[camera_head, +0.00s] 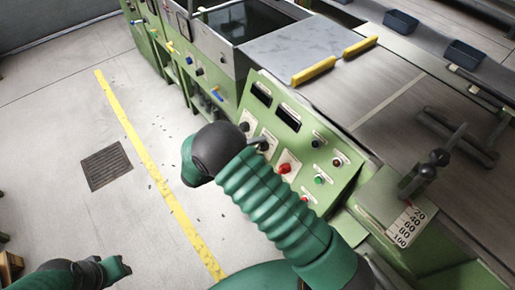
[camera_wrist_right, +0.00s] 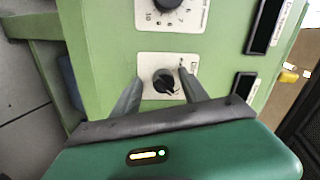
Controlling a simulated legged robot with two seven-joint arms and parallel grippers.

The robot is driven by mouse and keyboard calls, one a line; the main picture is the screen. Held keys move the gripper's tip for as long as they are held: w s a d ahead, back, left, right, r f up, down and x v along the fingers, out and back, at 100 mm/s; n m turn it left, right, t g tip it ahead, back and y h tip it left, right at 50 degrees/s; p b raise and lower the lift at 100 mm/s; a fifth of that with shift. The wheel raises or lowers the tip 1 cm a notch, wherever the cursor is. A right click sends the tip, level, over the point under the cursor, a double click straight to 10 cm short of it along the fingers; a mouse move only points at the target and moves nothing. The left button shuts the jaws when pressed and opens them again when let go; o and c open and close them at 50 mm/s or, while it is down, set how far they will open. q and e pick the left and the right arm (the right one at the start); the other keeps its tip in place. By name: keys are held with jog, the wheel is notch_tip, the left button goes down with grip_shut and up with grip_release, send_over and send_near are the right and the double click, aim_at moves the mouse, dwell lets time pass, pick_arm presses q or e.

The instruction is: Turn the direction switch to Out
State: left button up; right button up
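The direction switch seems to be the black knob on a white plate (camera_wrist_right: 164,83) in the right wrist view; its label is too small to read. A pale mark shows on its lower right. My right gripper (camera_wrist_right: 160,77) is open, one finger on each side of the knob, with gaps between. I cannot tell how far the fingertips stand off the panel. In the head view the switch is mostly hidden by my right wrist and sleeve. The left gripper (camera_head: 116,268) is low at the left, away from the machine; its fingers are unclear.
A dial (camera_wrist_right: 168,4) sits just beside the switch. The green panel (camera_head: 335,178) also carries a red knob (camera_head: 287,168), several buttons and two dark displays. A lever (camera_head: 428,172) with a numbered scale stands to the right.

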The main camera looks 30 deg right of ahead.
jog(key=shift+r, duration=0.15)
jog(key=p+v, duration=0.1)
jog(key=v, duration=1.5)
jog(key=shift+a+p, duration=0.3)
jog(key=shift+a, duration=0.1)
jog(key=shift+r, duration=0.1)
